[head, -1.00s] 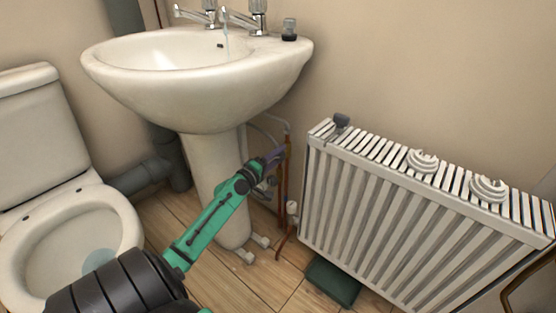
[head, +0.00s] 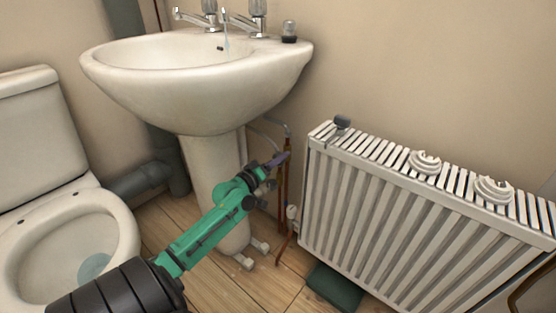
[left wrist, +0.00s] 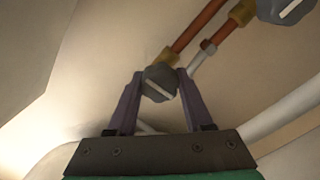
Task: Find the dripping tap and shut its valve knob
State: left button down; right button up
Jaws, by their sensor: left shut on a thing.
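The sink (head: 190,65) carries two chrome taps, a left tap (head: 205,14) and a right tap (head: 252,18). A thin pale stream of water (head: 226,32) shows below the right tap's spout. Beneath the sink, my left gripper (head: 280,158) reaches the copper pipes (head: 284,195). In the left wrist view, its two purple fingers are shut on a grey valve knob (left wrist: 160,82) with a white bar, which lies slanted. A second grey knob (left wrist: 283,8) with a white bar is at the upper right, apart from the fingers. My right gripper is out of view.
A white radiator (head: 400,225) stands close right of the pipes. The sink pedestal (head: 214,180) is just left of them, with a toilet (head: 60,215) further left. A dark green box-like object (head: 334,287) lies on the wooden floor.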

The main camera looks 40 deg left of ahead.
pick_arm(q)
jog(key=shift+f, duration=0.15)
jog(key=shift+c, duration=1.5)
grip_release()
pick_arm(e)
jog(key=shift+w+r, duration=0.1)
pick_arm(q)
jog(key=shift+s, duration=0.1)
jog(key=shift+s, duration=0.25)
jog(key=s+p, duration=0.3)
jog(key=s, duration=1.1)
jog(key=shift+d+p, duration=0.2)
jog(key=shift+p, duration=0.2)
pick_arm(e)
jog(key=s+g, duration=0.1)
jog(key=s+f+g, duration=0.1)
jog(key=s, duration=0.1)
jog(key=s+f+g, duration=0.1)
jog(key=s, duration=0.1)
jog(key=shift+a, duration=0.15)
pick_arm(q)
jog(key=shift+w, duration=0.1)
